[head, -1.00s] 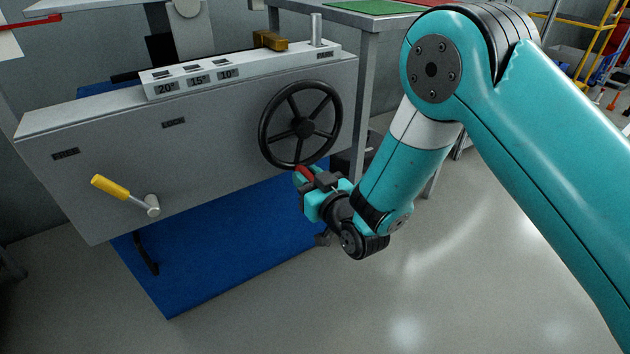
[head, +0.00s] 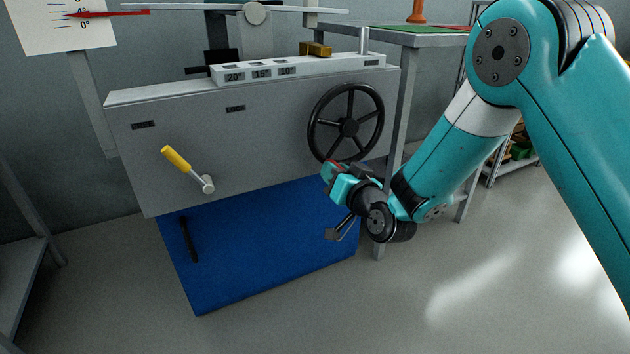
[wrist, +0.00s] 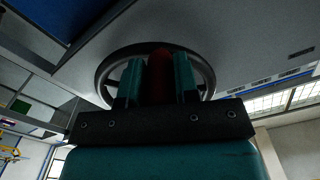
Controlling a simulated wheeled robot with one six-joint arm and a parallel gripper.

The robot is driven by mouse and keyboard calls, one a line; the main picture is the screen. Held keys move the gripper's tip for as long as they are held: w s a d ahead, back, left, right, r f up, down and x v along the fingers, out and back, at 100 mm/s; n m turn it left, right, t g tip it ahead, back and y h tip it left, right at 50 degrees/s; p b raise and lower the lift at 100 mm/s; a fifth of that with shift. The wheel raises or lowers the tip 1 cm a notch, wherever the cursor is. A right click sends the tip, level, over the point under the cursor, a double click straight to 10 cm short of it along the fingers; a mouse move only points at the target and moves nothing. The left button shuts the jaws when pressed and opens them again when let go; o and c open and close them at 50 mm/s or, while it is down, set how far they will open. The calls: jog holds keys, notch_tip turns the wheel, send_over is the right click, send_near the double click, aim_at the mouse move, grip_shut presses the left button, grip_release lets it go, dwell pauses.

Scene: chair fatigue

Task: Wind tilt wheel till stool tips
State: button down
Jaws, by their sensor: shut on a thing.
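The black spoked tilt wheel (head: 347,127) is on the right of the grey bench's front panel. My gripper (head: 332,168) is at the wheel's lower-left rim, shut on a red handle. In the wrist view, the teal fingers of my gripper (wrist: 160,82) stand either side of the red handle (wrist: 160,64), with the wheel rim (wrist: 202,62) behind. A white card (head: 62,28) with degree marks is at top left; a red pointer (head: 105,13) lies near its 4° mark. The stool is not recognisable in view; only a pale plate (head: 300,9) shows at the top edge.
A yellow-handled lever (head: 178,160) sticks out of the panel at left. A scale block (head: 262,72) marked 20°, 15° and 10° and a brass block (head: 315,49) sit on top. A blue mat (head: 270,260) lies below. Floor at right is clear.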

aim_at(314, 128)
jog(key=shift+a+r+m+p, duration=0.1)
jog(key=shift+r+m+p, duration=0.4)
jog(key=shift+r+p, duration=0.4)
jog(key=r+m+p, duration=0.1)
jog(key=p, duration=0.2)
jog(key=a+r+m+p, duration=0.1)
jog(key=p, duration=0.2)
jog(key=shift+s+m+p, duration=0.2)
jog(key=shift+m+p, duration=0.1)
jog(key=r+m+p, duration=0.1)
jog(key=p, duration=0.1)
jog(key=a+m+p, duration=0.1)
jog(key=p, duration=0.2)
jog(key=shift+s+r+m, duration=0.2)
jog(key=shift+r+m, duration=0.1)
jog(key=shift+r, duration=0.05)
jog(key=r+m+p, duration=0.2)
jog(key=m+p, duration=0.1)
jog(key=shift+s+a, duration=0.15)
jog(key=shift+a, duration=0.05)
jog(key=shift+r+m+p, duration=0.4)
jog(key=shift+m, duration=0.4)
jog(key=shift+r+m+p, duration=0.35)
jog(key=shift+r+m, duration=0.05)
jog(key=shift+m, duration=0.4)
